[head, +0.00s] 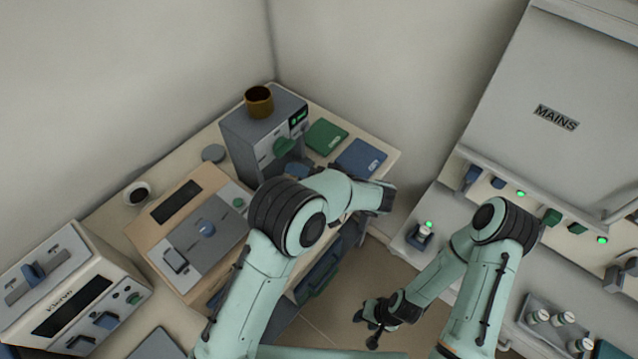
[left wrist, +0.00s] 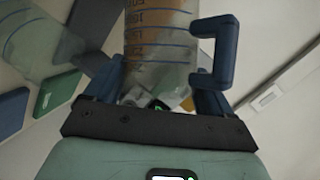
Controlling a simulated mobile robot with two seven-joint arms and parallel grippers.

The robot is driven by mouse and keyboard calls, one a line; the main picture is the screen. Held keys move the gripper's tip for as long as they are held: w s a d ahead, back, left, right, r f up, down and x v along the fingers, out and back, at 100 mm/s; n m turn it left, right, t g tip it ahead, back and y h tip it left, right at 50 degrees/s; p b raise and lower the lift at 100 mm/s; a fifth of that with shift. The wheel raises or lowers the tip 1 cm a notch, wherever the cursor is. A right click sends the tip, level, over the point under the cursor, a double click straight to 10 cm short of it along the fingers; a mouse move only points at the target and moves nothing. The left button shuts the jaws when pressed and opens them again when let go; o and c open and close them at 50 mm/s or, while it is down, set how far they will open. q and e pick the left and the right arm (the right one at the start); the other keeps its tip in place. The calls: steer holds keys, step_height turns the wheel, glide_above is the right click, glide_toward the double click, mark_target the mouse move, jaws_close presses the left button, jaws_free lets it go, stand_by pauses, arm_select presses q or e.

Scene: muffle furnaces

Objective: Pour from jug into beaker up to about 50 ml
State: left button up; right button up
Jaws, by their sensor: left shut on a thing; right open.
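A clear jug (left wrist: 160,50) with blue graduation lines, a blue handle (left wrist: 213,50) and a brownish tint is in the left wrist view. My left gripper (left wrist: 157,92) is shut on it, with one blue finger on each side. A second clear vessel (left wrist: 38,48) with a blue line, perhaps the beaker, is to its left; I cannot tell if they touch. In the head view my left arm hides the left gripper and jug. My right gripper (head: 372,325) is open and empty, low over the floor. The liquid level in either vessel cannot be read.
A grey device (head: 250,140) carries a brown cup (head: 259,102) on top. A green pad (head: 326,137) and a blue pad (head: 361,157) lie beside it. Boxed instruments (head: 75,305) fill the bench's left side.

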arm_select(q)
steer(key=shift+w+d+f+m+y, duration=0.25)
steer(key=shift+f+m+y, duration=0.2)
steer(key=shift+m+y, duration=0.2)
stand_by(4.1)
steer(key=shift+s+a+r+n+h+b, duration=0.2)
steer(key=shift+r+n+h+b, duration=0.1)
steer(key=shift+n+h, duration=0.2)
steer(key=shift+s+r, duration=0.15)
steer(key=shift+w+a+n+h, duration=0.1)
steer(key=shift+w+n+h, duration=0.15)
steer(key=shift+n, duration=0.1)
steer(key=shift+s+a+r+n+t+h+b, duration=0.35)
steer(key=shift+n+h+b, duration=0.3)
steer(key=shift+b, duration=0.3)
steer(key=shift+s+r+n, duration=0.1)
steer(key=shift+r+n, duration=0.05)
steer(key=shift+n, duration=0.1)
steer(key=shift+r, duration=0.1)
arm_select(e)
steer(key=shift+g, duration=0.3)
steer(key=s+f, duration=0.3)
steer(key=s, duration=0.1)
steer(key=shift+s+f, duration=0.15)
steer(key=shift+f, duration=0.25)
